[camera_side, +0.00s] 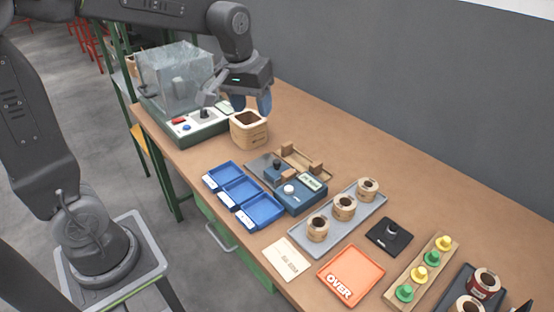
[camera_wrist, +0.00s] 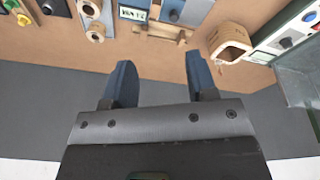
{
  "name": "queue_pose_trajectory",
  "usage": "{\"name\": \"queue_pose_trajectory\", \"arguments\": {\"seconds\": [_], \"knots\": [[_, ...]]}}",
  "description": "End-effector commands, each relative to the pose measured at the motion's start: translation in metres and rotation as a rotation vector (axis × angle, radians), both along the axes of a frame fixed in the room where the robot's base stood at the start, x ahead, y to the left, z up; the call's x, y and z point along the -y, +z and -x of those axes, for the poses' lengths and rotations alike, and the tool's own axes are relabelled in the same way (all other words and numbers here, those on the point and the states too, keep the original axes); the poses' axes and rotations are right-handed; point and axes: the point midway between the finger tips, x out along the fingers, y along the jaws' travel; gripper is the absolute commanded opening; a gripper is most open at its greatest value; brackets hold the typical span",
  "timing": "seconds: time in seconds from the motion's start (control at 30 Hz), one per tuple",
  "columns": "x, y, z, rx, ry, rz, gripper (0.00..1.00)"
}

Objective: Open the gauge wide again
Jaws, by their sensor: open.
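The gauge (camera_side: 300,199) is a blue-grey device in the middle of the bench, with a small lit display, a white button and a black knob (camera_side: 277,164) on its grey slide plate. Wooden blocks stand along its far side. How far its jaws are apart is too small to tell. Part of the gauge also shows at the top of the wrist view (camera_wrist: 132,14), cut off by the frame edge. My gripper (camera_side: 251,104) is open and empty, above the wooden box and away from the gauge. Its two blue fingers stand apart in the wrist view (camera_wrist: 160,78).
A wooden box (camera_side: 248,137) stands below my gripper. A clear-covered machine (camera_side: 180,90) with a control panel is to the left. Blue trays (camera_side: 241,189), a grey tray (camera_side: 352,222) of coils, an orange OVER tray (camera_side: 350,276) and a black pad (camera_side: 388,236) lie nearer. The bench's back strip is clear.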

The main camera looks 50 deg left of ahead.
Motion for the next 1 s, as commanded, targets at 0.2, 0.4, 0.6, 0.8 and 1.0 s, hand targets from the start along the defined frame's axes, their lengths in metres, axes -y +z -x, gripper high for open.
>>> {"name": "queue_pose_trajectory", "arguments": {"seconds": [0.2,0.4,0.6,0.8,1.0], "knots": [[-0.032,-0.05,-0.071,-0.122,0.189,0.039,0.53],[-0.053,-0.093,-0.107,-0.192,0.311,0.059,0.53],[-0.06,-0.111,-0.117,-0.216,0.352,0.064,0.53],[-0.06,-0.134,-0.117,-0.219,0.352,0.065,0.53],[-0.059,-0.175,-0.116,-0.22,0.35,0.065,0.53]]}}
